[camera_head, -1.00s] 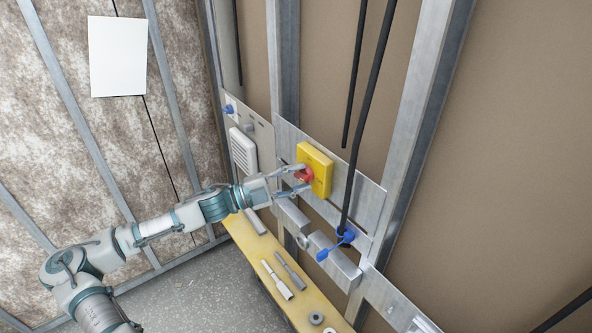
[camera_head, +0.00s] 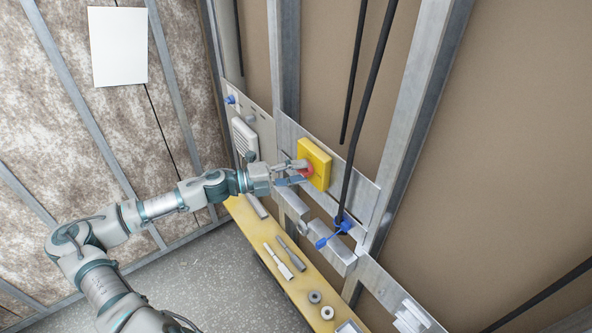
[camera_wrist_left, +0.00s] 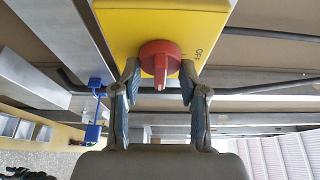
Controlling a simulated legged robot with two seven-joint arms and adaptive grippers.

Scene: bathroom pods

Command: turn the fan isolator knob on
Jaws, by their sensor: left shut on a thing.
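The fan isolator is a yellow box (camera_head: 320,160) on a metal plate on the stud wall. Its red knob (camera_head: 307,170) faces my left arm and is partly hidden by the fingers. My left gripper (camera_head: 303,172) is at the box, shut on the red knob. In the left wrist view the red knob (camera_wrist_left: 160,57) sits between the two fingertips, its white mark pointing down the picture. The word OFF is printed on the yellow face (camera_wrist_left: 208,22), right of the knob. My right gripper is not in view.
A white grille (camera_head: 244,139) is left of the box. Black cables (camera_head: 364,115) hang beside the box. A yellow bench (camera_head: 262,236) below holds tools and rings. Metal studs frame the wall.

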